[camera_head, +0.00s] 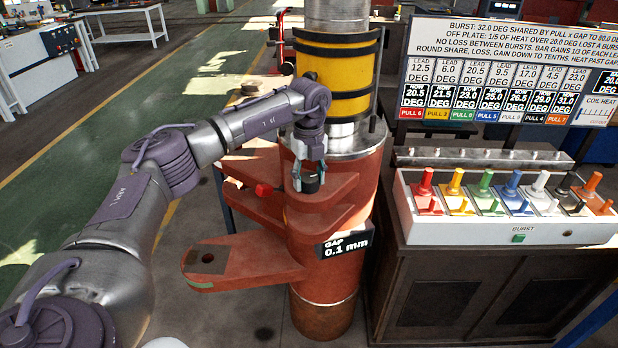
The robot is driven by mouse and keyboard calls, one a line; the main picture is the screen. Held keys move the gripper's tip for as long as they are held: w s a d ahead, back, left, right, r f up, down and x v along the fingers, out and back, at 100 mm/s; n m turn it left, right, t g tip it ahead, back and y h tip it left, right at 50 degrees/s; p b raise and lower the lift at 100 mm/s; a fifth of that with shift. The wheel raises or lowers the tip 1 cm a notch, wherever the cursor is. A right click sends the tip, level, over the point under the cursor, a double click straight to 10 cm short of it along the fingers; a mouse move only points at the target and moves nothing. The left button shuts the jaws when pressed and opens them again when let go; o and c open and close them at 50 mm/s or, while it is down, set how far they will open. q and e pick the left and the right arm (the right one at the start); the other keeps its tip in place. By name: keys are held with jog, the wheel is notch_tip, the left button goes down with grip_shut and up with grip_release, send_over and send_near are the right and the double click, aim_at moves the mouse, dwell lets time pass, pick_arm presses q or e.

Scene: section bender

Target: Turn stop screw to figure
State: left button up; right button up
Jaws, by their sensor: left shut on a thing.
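My left gripper (311,178) reaches in from the left and points down at the red machine column (345,190). Its fingers are shut around a dark round knob (312,184) on top of the column's upper red bracket, which I take for the stop screw. The fingers hide part of the knob. A black label (345,246) on the column reads "GAP 0.1 mm". My right gripper is not in view.
A lower red arm (240,262) juts left from the column. At right, a white panel (465,222) with several coloured levers and a green button (519,238) stands on a dark cabinet (440,290). A sign (485,70) with figures stands behind.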

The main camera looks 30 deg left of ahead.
pick_arm(q)
jog(key=m, duration=0.5)
jog(key=shift+m, duration=0.3)
jog(key=m, duration=0.9)
jog(key=shift+r, duration=0.1)
jog(key=m, duration=0.4)
jog(key=shift+m, duration=0.3)
jog(key=shift+w, duration=0.1)
jog(key=o, duration=1.2)
jog(key=shift+c, duration=0.2)
